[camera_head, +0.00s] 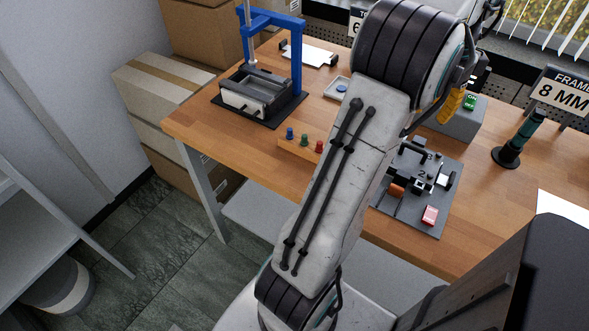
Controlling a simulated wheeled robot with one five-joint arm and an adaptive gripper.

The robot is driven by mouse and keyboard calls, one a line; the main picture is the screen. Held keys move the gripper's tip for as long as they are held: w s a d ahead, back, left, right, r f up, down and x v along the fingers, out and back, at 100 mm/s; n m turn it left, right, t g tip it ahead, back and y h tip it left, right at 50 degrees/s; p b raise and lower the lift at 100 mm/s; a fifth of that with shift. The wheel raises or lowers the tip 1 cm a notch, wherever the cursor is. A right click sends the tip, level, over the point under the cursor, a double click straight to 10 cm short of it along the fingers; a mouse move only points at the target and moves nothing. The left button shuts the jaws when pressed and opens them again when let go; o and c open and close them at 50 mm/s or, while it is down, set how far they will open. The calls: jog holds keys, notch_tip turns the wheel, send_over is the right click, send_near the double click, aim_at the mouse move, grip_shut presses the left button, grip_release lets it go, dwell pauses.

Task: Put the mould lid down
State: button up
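I cannot pick out the mould lid for certain. A flat white plate with dark ends (309,53) lies on the table behind the blue press; I cannot tell whether it is the lid. The blue-framed press (272,18) stands on a black base at the table's left. A grey open-topped box, perhaps the mould (256,93), sits under its ram. My arm rises across the middle of the view and bends at the top right. My gripper is not in view, and my arm hides part of the table.
The wooden table (200,125) holds red, green and blue knobs (304,140) in a wooden strip. A grey box with a green button (470,101) and a dark upright tool (518,140) stand farther right. Cartons (150,95) stand left.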

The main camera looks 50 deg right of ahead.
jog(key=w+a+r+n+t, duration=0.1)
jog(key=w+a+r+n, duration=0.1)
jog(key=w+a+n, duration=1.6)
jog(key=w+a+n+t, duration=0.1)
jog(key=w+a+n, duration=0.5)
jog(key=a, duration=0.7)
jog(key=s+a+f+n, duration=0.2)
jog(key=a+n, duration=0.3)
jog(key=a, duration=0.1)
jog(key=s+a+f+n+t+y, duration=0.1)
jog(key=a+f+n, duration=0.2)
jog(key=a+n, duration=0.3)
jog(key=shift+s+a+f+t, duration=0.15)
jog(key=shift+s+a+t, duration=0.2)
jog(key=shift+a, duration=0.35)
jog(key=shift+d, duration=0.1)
